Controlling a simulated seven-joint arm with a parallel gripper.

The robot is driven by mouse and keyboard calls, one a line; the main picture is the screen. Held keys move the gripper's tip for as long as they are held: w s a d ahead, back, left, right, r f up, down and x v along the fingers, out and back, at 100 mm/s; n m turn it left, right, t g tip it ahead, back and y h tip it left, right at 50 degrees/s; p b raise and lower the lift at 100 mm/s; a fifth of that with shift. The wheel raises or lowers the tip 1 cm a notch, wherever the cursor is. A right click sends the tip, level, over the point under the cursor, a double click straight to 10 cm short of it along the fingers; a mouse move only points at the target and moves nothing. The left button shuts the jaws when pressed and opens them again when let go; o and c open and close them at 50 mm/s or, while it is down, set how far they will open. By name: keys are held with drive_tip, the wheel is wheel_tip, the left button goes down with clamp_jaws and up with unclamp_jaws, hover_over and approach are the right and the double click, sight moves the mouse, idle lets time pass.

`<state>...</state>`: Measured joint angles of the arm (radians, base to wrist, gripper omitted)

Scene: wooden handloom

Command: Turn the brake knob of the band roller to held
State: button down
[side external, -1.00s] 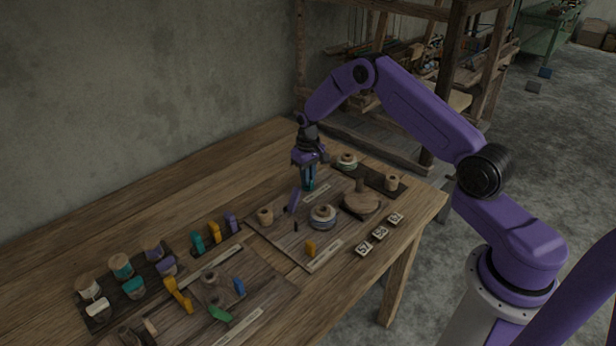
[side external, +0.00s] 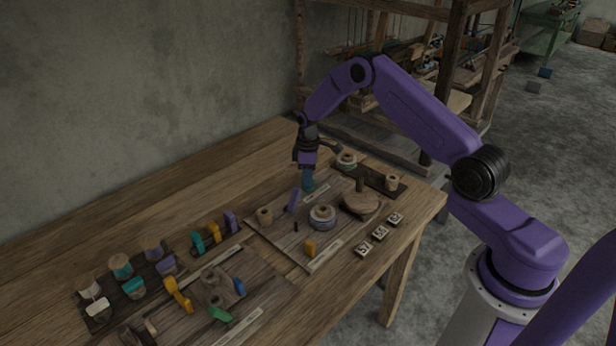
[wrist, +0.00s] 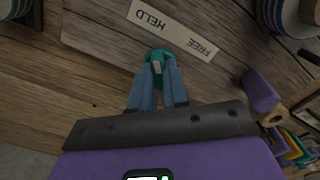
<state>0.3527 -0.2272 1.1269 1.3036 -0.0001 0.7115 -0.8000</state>
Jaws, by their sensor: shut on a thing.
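The teal brake knob (wrist: 160,54) sits on the wooden board beside a pale label strip (wrist: 172,28) reading HELD and FREE, upside down in the wrist view. A pale mark shows on the knob's near side; I cannot tell which word it points to. My gripper (wrist: 158,84) has its blue-grey fingers closed around the knob, hiding part of it. In the side view my gripper (side external: 308,181) points straight down at the board's back edge, with a little teal of the knob (side external: 308,189) at the fingertips.
A purple lever (side external: 293,200) stands close by, left of my gripper. Numbered tiles (side external: 380,233) lie at the right.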

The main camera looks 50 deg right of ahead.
idle(0.6)
drive_tip(key=c, duration=1.1)
unclamp_jaws()
wheel_tip(320, 180, up, 18)
drive_tip(key=shift+f, duration=0.25)
drive_tip(key=shift+a, duration=0.1)
